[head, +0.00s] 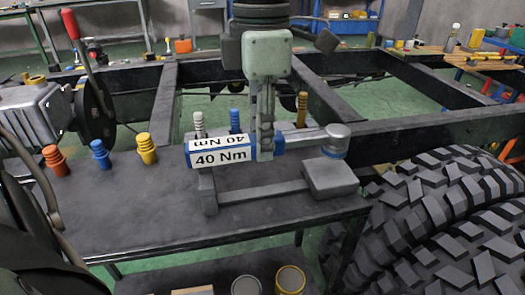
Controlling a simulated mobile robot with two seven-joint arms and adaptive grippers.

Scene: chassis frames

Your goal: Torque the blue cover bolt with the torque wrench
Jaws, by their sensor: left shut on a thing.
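The torque wrench (222,151) has a blue handle labelled "40 Nm" and a grey round head (335,140) at its right end. My left gripper (263,150) points down and is shut on the wrench near the middle of its length. The wrench lies level over a grey stand (265,193); I cannot tell whether it touches it. One blue bolt (100,154) stands on the bench at the left, between an orange and a yellow one. Another blue bolt (235,121) stands behind the wrench, partly hidden. My right gripper is not in view.
The dark bench (130,210) has free room at its front left. An orange bolt (54,159), a yellow bolt (147,149) and a white bolt (199,124) stand nearby. Large tyres (450,220) are at the right. Dark chassis rails (430,130) run behind.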

